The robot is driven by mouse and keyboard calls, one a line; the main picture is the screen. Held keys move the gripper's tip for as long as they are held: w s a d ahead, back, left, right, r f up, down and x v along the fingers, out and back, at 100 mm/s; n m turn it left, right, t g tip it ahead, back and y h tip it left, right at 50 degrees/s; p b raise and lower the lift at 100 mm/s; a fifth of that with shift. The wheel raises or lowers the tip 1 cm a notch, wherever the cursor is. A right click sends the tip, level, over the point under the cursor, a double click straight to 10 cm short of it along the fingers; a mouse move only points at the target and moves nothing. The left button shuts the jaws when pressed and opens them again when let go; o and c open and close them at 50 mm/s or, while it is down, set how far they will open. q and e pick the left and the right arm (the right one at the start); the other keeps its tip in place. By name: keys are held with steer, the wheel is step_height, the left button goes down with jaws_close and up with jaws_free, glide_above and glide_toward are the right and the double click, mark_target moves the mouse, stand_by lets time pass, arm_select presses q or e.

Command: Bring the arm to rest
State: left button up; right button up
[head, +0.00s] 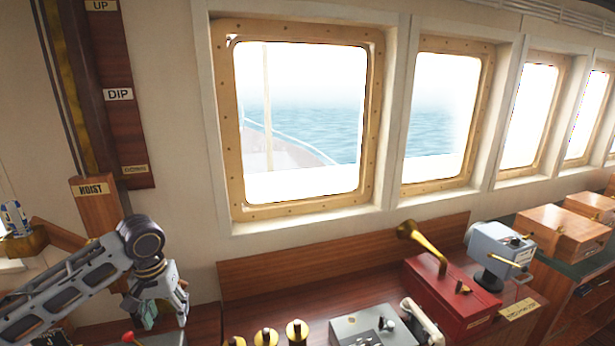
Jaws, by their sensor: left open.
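My left arm (75,290) comes in from the lower left, with its elbow-like joint raised and the gripper hanging down. My left gripper (166,312) is open, fingers pointing down, above the left part of the wooden console. A small teal patch shows at its fingers; I cannot tell whether it is part of the gripper or something behind it. My right gripper is not in view.
A wooden box marked HOIST (95,205) stands close behind my left arm. Brass-topped knobs (266,336), a grey control box (362,328), a red box with a brass horn (450,298) and a grey device (497,250) line the console. Windows (300,120) fill the wall.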

arm_select(q)
steer(key=shift+s+d+f+m+t+h, duration=0.65)
steer(key=shift+s+d+f+m, duration=0.65)
steer(key=shift+s+d+f, duration=2.05)
steer(key=shift+s+d+f+m+t+h, duration=0.65)
steer(key=shift+s+d+f+m, duration=0.95)
steer(key=shift+d+f, duration=3.05)
steer(key=shift+s+a+f+n+y, duration=1.05)
steer(key=shift+s+a, duration=1.45)
steer(key=shift+s, duration=1.9)
step_height(320, 180, down, 35)
steer(key=s+g+b, duration=0.1)
steer(key=s+b, duration=0.1)
steer(key=s, duration=0.1)
steer(key=s+a+f, duration=0.2)
steer(key=s+f, duration=0.8)
steer(key=s, duration=0.1)
steer(key=s+a+f+g+b, duration=0.1)
steer(key=s+a+f, duration=0.1)
steer(key=s+f, duration=0.9)
steer(key=shift+f+m, duration=0.25)
steer(key=shift+m, duration=0.1)
